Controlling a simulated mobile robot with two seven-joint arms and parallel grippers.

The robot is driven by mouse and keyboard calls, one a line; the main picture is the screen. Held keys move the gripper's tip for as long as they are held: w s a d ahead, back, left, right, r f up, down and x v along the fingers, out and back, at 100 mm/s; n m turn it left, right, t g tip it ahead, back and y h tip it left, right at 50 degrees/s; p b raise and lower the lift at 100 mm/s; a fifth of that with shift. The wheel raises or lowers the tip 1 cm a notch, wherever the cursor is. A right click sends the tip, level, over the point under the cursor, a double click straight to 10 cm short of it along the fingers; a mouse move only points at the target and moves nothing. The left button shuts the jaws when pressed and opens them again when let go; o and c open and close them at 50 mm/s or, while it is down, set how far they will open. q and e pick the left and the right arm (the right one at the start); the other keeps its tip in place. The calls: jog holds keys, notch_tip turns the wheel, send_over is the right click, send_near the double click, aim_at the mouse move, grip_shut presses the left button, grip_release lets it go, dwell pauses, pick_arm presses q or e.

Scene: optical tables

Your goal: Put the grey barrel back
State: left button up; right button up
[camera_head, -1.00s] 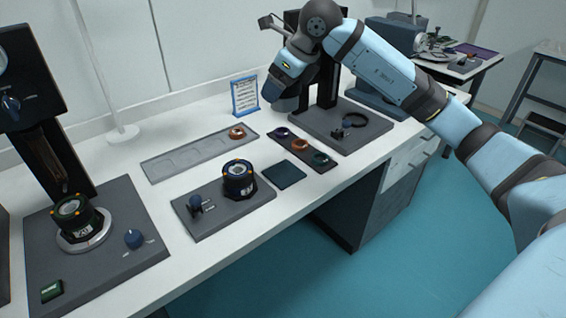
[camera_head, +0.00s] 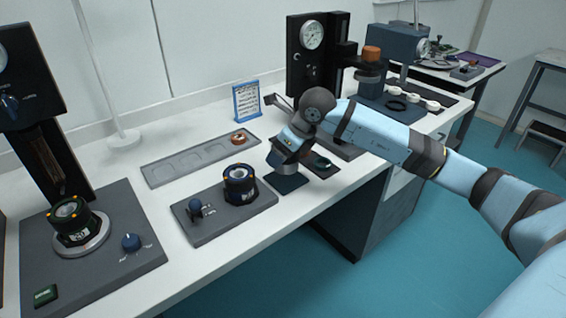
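My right gripper (camera_head: 283,160) reaches in from the right, pointing down over the small dark square pad (camera_head: 291,186) at the table's front edge. A grey barrel (camera_head: 287,169) shows at its fingertips, just above or on the pad; I cannot tell if it touches. The fingers seem closed on it, and the hand hides its upper part. A dark barrel with a ringed top (camera_head: 240,182) stands on a grey base plate with a blue knob. Another dark barrel (camera_head: 72,220) stands on a silver ring at the left. My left gripper is not in view.
A long grey tray (camera_head: 180,165) with shallow recesses holds an orange ring (camera_head: 239,138). A blue-framed sign (camera_head: 247,101) stands behind. A black gauge stand (camera_head: 308,62) rises behind my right arm, which partly hides the ring strip (camera_head: 322,166).

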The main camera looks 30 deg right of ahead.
jog(key=shift+f, duration=1.75)
jog(key=o, duration=1)
jog(key=shift+o, duration=0.2)
jog(key=shift+r, duration=0.1)
jog(key=v, duration=1.2)
jog(key=shift+p, duration=0.4)
